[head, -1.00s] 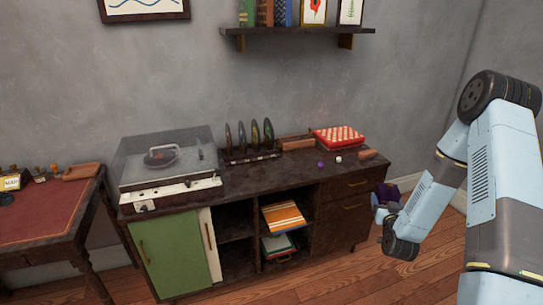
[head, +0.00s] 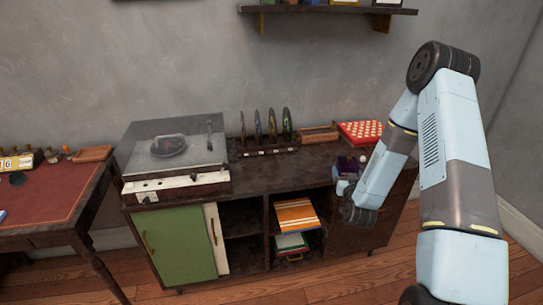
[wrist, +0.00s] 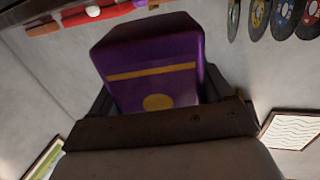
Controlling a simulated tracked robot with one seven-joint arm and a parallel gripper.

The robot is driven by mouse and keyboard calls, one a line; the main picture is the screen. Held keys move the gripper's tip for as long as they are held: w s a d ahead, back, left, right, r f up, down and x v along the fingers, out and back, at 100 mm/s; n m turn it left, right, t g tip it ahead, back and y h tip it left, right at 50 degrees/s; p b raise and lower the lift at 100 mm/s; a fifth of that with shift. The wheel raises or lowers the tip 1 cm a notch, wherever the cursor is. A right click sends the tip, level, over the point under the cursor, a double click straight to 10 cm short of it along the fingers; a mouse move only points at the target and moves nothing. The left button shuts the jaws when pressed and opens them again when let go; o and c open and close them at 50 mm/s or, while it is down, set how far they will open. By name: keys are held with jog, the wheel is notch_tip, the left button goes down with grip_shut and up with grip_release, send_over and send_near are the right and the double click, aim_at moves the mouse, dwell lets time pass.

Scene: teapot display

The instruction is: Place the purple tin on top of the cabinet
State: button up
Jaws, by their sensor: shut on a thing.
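The purple tin (wrist: 150,58), with a gold band and a gold round mark, fills the middle of the wrist view. My gripper (wrist: 158,100) is shut on it. In the head view the tin (head: 348,166) shows small and dark at the front right of the dark wooden cabinet (head: 268,178), partly hidden by my gripper (head: 345,186) and arm. I cannot tell whether the tin touches the cabinet top or is held above it.
A record player (head: 172,160) stands on the cabinet's left, a record rack (head: 266,145) in the middle. A wooden tray (head: 319,134) and a red-and-white board (head: 361,132) are at the back right. The front middle of the top is clear. A wall shelf (head: 330,10) hangs above.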

jog(key=shift+w+d, duration=0.25)
jog(key=shift+d, duration=0.25)
jog(key=s+a+r+n+y, duration=0.1)
jog(key=s+a+r+y, duration=0.15)
jog(key=a, duration=0.55)
jog(key=s+a+r+n+y, duration=0.1)
jog(key=s+a+r, duration=0.1)
jog(key=a+r, duration=0.35)
jog(key=s+a+r+n+y, duration=0.1)
jog(key=s+a+r, duration=0.15)
jog(key=a, duration=0.75)
jog(key=shift+g, duration=0.4)
jog(key=shift+w+a+f, duration=0.1)
jog(key=shift+w+f, duration=1.6)
jog(key=shift+w, duration=0.55)
jog(key=shift+w+a+f, duration=0.15)
jog(key=shift+w+f, duration=1.5)
jog(key=shift+w, duration=0.65)
jog(key=shift+w+a+f, duration=0.1)
jog(key=shift+w+f, duration=1.6)
jog(key=shift+w, duration=0.55)
jog(key=shift+f, duration=1.45)
